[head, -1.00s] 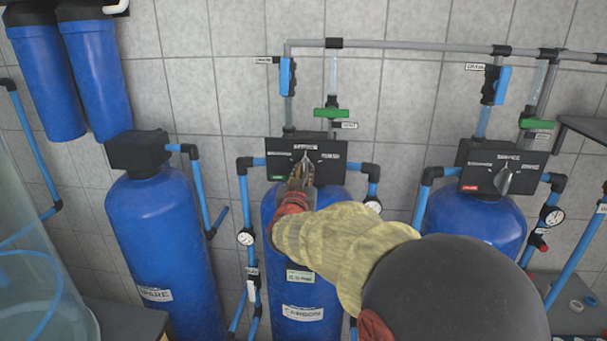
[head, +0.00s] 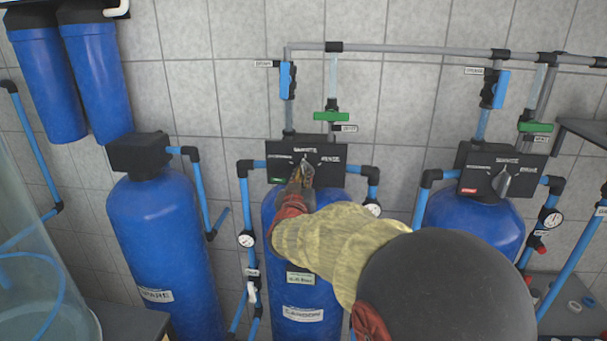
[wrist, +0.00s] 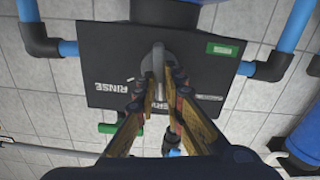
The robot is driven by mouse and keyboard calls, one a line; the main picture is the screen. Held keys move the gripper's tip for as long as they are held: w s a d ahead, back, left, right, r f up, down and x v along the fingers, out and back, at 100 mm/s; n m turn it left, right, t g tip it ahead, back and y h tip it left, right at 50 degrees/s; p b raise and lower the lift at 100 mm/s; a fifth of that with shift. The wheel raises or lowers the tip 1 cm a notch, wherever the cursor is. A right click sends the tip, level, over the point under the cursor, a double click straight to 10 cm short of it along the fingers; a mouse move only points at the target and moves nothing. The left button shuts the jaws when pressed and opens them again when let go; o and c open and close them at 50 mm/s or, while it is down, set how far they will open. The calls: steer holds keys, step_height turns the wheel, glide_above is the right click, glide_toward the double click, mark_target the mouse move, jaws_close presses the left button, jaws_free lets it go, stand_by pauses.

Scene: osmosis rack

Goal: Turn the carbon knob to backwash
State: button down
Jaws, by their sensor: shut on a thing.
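The carbon tank (head: 318,270) is the blue middle tank with a "CARBON" label. Its black control head (head: 332,162) carries the words service at the top, rinse on the right and backwash on the left, with a green tag at lower left. The grey carbon knob (wrist: 159,60) sits at the middle of that panel in the wrist view. My gripper (head: 304,168) is shut on the knob, a finger on each side. In the wrist view my gripper (wrist: 160,82) covers the knob's lower part and part of the service lettering. The knob's tip points up, about at service, in the head view.
A second control head (head: 505,172) with a similar grey knob and a red tag stands on the right tank. A blue spare tank (head: 165,240) is on the left. Blue pipes, gauges and valves (head: 331,117) surround the carbon head.

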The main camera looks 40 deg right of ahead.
steer(key=n+p, duration=0.3)
steer(key=n, duration=0.2)
steer(key=shift+w+a+p, duration=0.1)
steer(key=shift+p, duration=0.2)
steer(key=shift+w+a+f+n+p, duration=0.1)
steer(key=shift+n+p, duration=0.55)
steer(key=shift+n, duration=0.6)
steer(key=shift+f+n+p, duration=0.1)
steer(key=shift+n+p, duration=0.5)
steer(key=shift+n, duration=0.65)
steer(key=c, duration=1.9)
jaws_free()
steer(key=shift+a, duration=0.1)
steer(key=v, duration=1.1)
steer(key=shift+s+a, duration=0.25)
steer(key=shift+s, duration=0.1)
